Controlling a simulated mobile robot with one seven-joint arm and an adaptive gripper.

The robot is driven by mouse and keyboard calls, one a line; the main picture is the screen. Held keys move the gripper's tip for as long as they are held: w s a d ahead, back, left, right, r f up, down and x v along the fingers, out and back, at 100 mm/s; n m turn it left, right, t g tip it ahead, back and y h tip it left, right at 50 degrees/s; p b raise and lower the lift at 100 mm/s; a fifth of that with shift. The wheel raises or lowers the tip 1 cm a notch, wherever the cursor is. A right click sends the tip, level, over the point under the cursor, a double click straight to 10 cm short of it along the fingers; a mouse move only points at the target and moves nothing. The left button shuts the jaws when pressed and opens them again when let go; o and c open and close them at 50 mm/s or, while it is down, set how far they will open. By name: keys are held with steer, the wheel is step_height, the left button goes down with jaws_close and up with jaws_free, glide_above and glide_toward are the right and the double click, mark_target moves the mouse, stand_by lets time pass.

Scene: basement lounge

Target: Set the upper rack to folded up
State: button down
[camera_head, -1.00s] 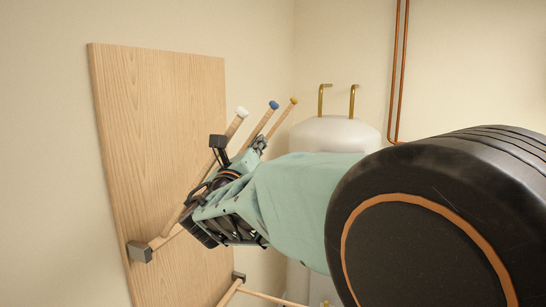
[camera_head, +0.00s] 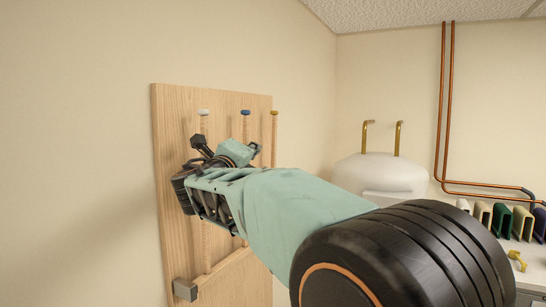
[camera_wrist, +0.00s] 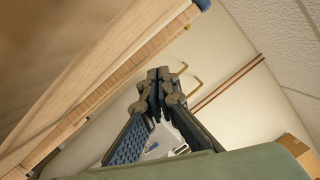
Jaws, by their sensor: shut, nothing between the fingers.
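The upper rack is a set of pale wooden rods (camera_head: 274,135) with white, blue and yellow end caps. It stands nearly upright, close to the wooden wall board (camera_head: 165,200). A grey bracket (camera_head: 185,290) holds its lower bar at the left. My gripper (camera_wrist: 158,88) is shut and empty, its fingertips together in the wrist view. In the head view my arm and gripper (camera_head: 205,195) are in front of the rods and hide their middle part. I cannot tell whether the gripper touches them. A blue cap (camera_wrist: 203,4) shows at the top of the wrist view.
A white tank (camera_head: 380,175) with two brass pipes stands right of the board. Copper pipes (camera_head: 442,110) run down the back wall. Several coloured upright items (camera_head: 500,220) stand on a surface at right. The wall left of the board is bare.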

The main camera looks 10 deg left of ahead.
steer(key=shift+w+a+r+n, duration=0.15)
steer(key=shift+a+n, duration=0.1)
steer(key=shift+a, duration=0.2)
steer(key=shift+w+a+r+n, duration=0.1)
steer(key=shift+a+n, duration=0.15)
steer(key=shift+a, duration=0.15)
steer(key=shift+s+a, duration=0.1)
